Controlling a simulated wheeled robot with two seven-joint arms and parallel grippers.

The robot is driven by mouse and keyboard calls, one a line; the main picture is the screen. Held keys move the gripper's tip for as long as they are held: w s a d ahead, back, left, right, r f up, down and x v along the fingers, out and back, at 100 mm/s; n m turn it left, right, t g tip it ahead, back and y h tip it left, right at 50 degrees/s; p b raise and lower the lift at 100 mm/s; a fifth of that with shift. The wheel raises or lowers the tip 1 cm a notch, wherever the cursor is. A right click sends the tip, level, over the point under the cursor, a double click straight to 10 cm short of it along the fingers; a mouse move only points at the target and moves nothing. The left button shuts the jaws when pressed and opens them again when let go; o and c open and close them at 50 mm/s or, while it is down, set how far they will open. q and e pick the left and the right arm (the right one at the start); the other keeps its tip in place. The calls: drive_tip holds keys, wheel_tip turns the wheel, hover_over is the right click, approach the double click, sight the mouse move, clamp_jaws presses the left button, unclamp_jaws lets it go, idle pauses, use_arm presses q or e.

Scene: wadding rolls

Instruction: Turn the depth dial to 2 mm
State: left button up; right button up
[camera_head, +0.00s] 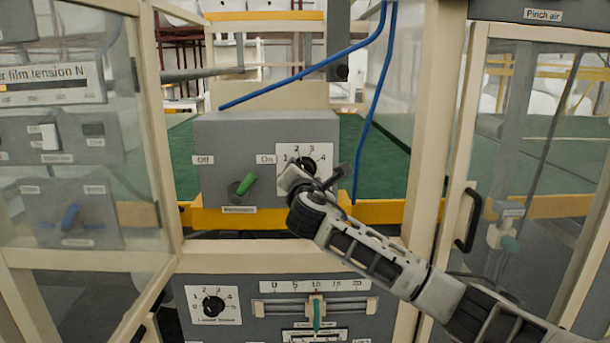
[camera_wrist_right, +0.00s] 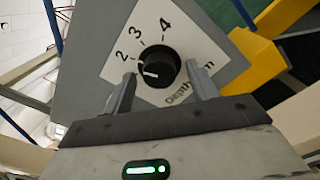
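The depth dial is a black knob (camera_wrist_right: 159,66) on a white plate marked 2, 3, 4 and "Depth" in the right wrist view. Its white pointer line points left, below the 2 mark. In the head view the dial plate (camera_head: 325,151) is on the right of a grey box's front, and the knob is partly covered by my gripper. My right gripper (camera_wrist_right: 160,88) is open, with one finger on each side of the knob and small gaps visible. It also shows in the head view (camera_head: 311,171). My left gripper is not in view.
A green switch (camera_head: 243,185) between "Off" and "On" is on the same grey box (camera_head: 225,135). Blue hoses (camera_head: 372,110) hang behind and beside it. A lower panel (camera_head: 240,290) carries another dial and a slider.

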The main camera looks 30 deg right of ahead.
drive_tip(key=shift+s, duration=0.1)
drive_tip(key=b+v, duration=0.1)
drive_tip(key=v, duration=1.4)
drive_tip(key=shift+s+a, duration=0.3)
drive_tip(key=shift+f, duration=0.1)
